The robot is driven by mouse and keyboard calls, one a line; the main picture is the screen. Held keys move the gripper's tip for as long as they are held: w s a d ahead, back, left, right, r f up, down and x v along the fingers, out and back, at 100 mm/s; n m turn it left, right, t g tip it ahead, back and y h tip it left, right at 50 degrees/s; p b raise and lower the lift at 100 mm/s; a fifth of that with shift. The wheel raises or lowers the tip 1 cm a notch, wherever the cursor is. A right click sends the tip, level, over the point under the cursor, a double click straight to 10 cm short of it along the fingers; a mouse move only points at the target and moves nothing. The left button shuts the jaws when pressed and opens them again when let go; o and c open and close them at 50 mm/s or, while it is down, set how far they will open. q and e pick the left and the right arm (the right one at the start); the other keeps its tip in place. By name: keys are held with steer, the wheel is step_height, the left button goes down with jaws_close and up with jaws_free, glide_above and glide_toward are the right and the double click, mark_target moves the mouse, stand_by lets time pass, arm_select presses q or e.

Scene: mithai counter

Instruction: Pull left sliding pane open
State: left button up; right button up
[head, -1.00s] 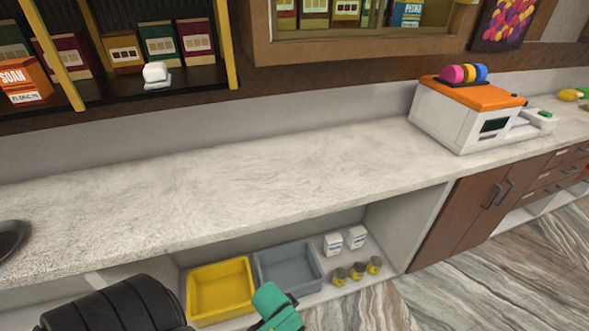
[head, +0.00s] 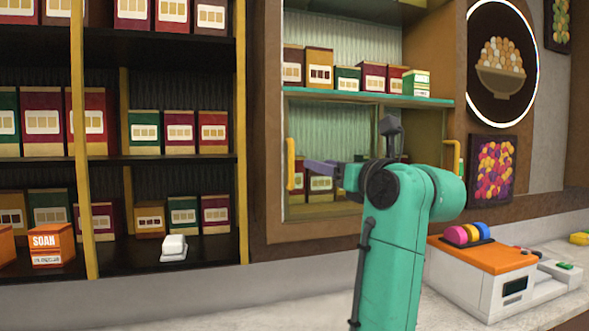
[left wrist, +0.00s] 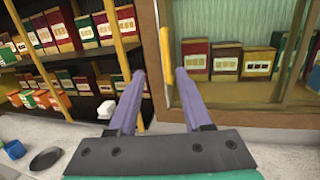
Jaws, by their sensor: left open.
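The left sliding pane (head: 335,130) is clear glass in the wall cabinet, with boxes visible behind it. Its upright yellow handle (head: 291,164) is at the pane's left edge; it also shows in the left wrist view (left wrist: 163,65). My left gripper (head: 308,167) is open, its purple fingers pointing at the handle. In the left wrist view the handle appears between the fingertips, one on each side; I cannot tell whether they touch it. My teal left arm hides much of the cabinet's right part. My right gripper is not in view.
Open shelves (head: 160,158) with boxes stand left of the cabinet. A second yellow handle (head: 457,157) is at the cabinet's right. An orange-topped white machine (head: 490,265) stands on the counter (head: 440,312) below. A dark round dish (left wrist: 46,160) lies on the counter at left.

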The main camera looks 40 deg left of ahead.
mark_target(293, 161)
arm_select(q)
steer(key=shift+h, duration=0.6)
steer(key=p+x, duration=0.3)
steer(key=x, duration=0.3)
steer(key=p+x, duration=0.4)
steer(key=x, duration=0.3)
steer(key=shift+w+r, duration=0.1)
steer(key=shift+w, duration=0.2)
steer(key=shift+w+a+t, duration=0.15)
steer(key=shift+a+t, duration=0.15)
steer(key=shift+f, duration=0.2)
steer(key=shift+c, duration=0.3)
jaws_close()
steer(key=shift+r, duration=0.1)
